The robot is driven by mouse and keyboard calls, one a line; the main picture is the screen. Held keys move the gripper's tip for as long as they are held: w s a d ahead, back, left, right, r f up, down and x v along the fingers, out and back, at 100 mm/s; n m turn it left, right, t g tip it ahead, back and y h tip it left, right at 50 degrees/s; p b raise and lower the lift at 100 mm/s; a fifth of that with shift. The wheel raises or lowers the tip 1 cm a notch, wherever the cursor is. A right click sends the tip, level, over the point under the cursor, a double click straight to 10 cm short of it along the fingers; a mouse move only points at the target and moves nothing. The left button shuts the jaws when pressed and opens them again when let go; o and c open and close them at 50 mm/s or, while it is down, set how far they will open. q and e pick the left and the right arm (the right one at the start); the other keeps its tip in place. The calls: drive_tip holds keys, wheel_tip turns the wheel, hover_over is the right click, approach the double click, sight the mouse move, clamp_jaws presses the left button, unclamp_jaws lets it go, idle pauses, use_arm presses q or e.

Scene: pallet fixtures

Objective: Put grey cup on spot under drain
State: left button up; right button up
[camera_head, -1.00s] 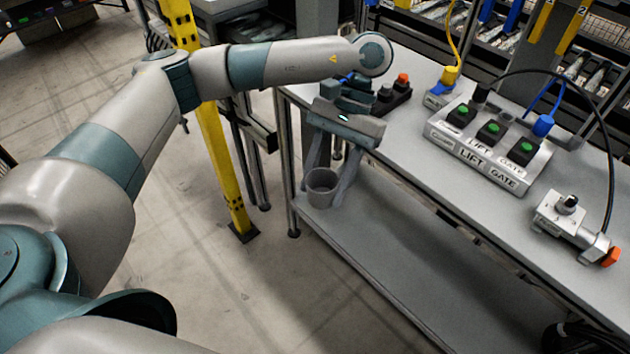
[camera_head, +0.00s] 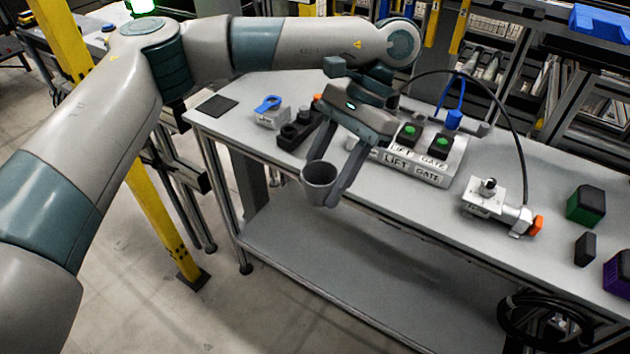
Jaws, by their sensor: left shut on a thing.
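The grey cup (camera_head: 319,184) is upright between the fingers of my left gripper (camera_head: 338,188), which is shut on it. The cup hangs in front of the near edge of the grey table (camera_head: 400,215), with the lower shelf showing below it in the picture. My left arm comes in from the left and reaches over the table's far-left part. I cannot make out a drain or tell which mark is the spot under it; a dark square (camera_head: 214,106) lies flat on the table's left end. My right gripper is not in view.
A button box labelled LIFT and GATE (camera_head: 425,165) stands behind the gripper. A dark button strip (camera_head: 298,132) is left of it. A metal valve-like fixture (camera_head: 497,205) with an orange end, a green-black block (camera_head: 586,205) and a purple block (camera_head: 618,272) are to the right. The lower shelf (camera_head: 330,262) is largely clear.

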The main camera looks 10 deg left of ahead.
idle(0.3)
use_arm(q)
drive_tip(key=w+d+f+m+t+y, duration=0.1)
drive_tip(key=w+d+f+m+t, duration=0.1)
drive_tip(key=w+d+f+m, duration=0.2)
wheel_tip(320, 180, down, 2)
drive_tip(key=shift+w+d+m+y, duration=0.15)
drive_tip(key=shift+w+m+y, duration=0.15)
drive_tip(key=shift+w, duration=0.1)
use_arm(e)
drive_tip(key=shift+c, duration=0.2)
